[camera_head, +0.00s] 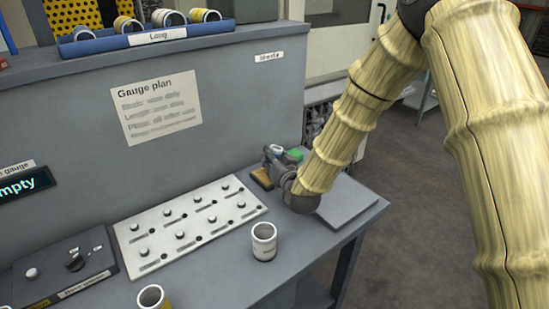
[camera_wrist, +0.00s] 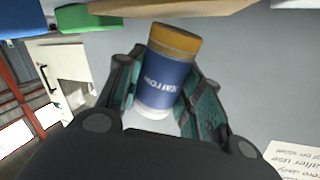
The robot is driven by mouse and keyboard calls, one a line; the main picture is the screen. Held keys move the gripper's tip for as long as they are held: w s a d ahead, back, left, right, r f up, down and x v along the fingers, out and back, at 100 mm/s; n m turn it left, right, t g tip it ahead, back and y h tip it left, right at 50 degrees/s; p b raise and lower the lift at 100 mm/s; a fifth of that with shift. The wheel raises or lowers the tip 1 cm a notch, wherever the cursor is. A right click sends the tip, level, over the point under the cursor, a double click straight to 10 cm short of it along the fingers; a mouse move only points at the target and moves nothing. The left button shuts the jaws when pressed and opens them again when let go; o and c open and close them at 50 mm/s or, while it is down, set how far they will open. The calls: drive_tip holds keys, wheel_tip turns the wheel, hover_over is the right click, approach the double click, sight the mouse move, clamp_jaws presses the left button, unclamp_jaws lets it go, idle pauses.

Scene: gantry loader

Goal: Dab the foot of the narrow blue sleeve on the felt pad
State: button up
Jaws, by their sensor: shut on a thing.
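My gripper (camera_wrist: 160,105) is shut on the narrow blue sleeve (camera_wrist: 163,85), a white tube with a blue printed label and an orange-tan band at one end. In the head view my gripper (camera_head: 282,162) is at the back of the bench near the wall, and only the sleeve's pale rim (camera_head: 276,149) shows there. A tan block, seemingly the felt pad (camera_head: 262,178), lies just left of my gripper. A tan strip (camera_wrist: 165,7) crosses the top of the wrist view, close to the sleeve's banded end. I cannot tell whether they touch.
A white sleeve (camera_head: 264,242) stands on the bench, with another yellow-banded sleeve (camera_head: 152,297) at the front edge. A white peg plate (camera_head: 190,224) lies left. A blue tray (camera_head: 145,36) of several sleeves sits on the ledge.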

wheel_tip(320, 180, up, 7)
drive_tip(key=p, duration=0.3)
drive_tip(key=shift+f, duration=0.2)
idle(0.3)
idle(0.5)
